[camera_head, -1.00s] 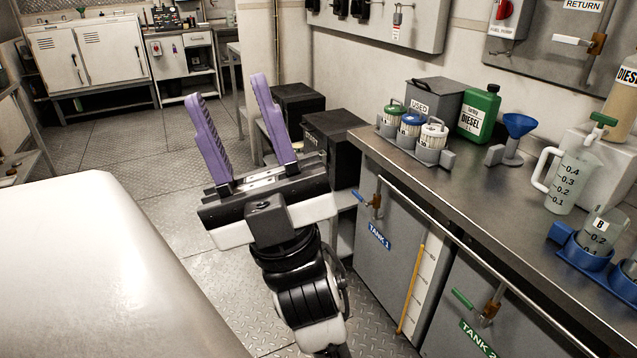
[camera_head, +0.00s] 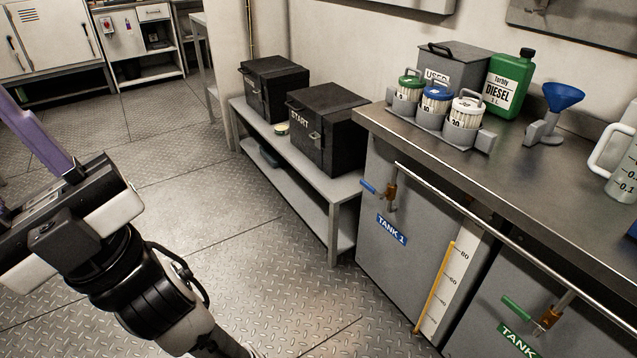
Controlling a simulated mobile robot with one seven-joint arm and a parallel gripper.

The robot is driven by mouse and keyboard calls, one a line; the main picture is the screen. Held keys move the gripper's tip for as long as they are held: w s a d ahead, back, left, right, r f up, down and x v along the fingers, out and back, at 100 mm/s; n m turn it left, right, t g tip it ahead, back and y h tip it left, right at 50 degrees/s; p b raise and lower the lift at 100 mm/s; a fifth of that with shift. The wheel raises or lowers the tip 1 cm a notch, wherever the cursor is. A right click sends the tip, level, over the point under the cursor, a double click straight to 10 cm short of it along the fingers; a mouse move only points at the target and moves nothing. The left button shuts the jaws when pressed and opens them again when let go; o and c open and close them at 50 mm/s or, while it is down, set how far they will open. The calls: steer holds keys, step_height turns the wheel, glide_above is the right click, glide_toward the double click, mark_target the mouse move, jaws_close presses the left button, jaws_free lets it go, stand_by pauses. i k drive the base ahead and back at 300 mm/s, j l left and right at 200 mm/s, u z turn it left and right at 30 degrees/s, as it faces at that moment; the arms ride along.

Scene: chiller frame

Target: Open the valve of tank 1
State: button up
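The tank 1 valve (camera_head: 388,191) sits on the upper left of the grey tank 1 front, a brass body with a blue lever (camera_head: 368,187) pointing left. The blue label (camera_head: 392,229) reading TANK 1 is just below it. My gripper is at the left edge of the view, well apart from the valve. One purple finger (camera_head: 36,137) shows, pointing up and left; the other is outside the picture, so the opening between them is hidden.
A green-levered valve (camera_head: 538,318) is on tank 2 at lower right. A metal rail (camera_head: 520,249) runs along the counter (camera_head: 540,190) front. A low bench (camera_head: 310,199) with black boxes stands left of tank 1. The floor (camera_head: 250,260) between my arm and the tanks is clear.

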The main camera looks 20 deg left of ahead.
mark_target(380, 196)
steer(key=i+j+u, duration=0.15)
steer(key=i+j+z, duration=0.1)
steer(key=i+j, duration=0.15)
steer(key=j, duration=0.3)
steer(key=i+j+z, duration=0.2)
steer(key=i, duration=0.4)
steer(key=l, duration=0.1)
